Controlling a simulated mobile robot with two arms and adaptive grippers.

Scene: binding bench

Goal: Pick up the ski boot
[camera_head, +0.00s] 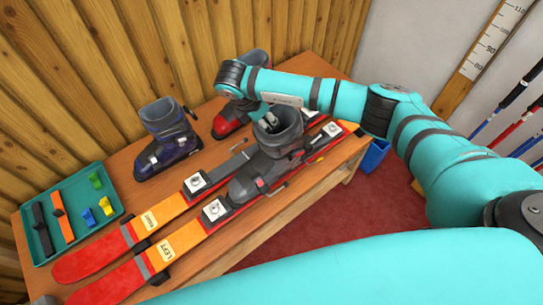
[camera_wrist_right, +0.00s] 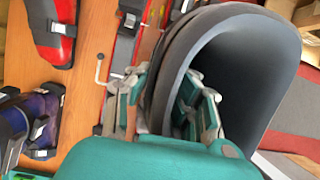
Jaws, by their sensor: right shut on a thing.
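The grey ski boot (camera_head: 260,170) is over the ski marked LEFT (camera_head: 183,239), its toe toward the front left; I cannot tell whether it touches the ski. My right gripper (camera_head: 268,122) is shut on the wall of the boot's cuff. In the right wrist view, the gripper (camera_wrist_right: 165,100) has one finger inside the cuff (camera_wrist_right: 245,60) and one outside it. A purple boot (camera_head: 165,145) and a red boot (camera_head: 226,120) stand behind on the bench, the red one partly hidden by my arm. My left gripper is not in view.
The ski marked RIGHT (camera_head: 157,213) lies beside the LEFT one on the wooden bench (camera_head: 120,190). A green tray (camera_head: 92,172) with straps and small yellow and green pieces is at the left. A blue bin (camera_head: 374,156) and ski poles (camera_head: 505,105) are at the right.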

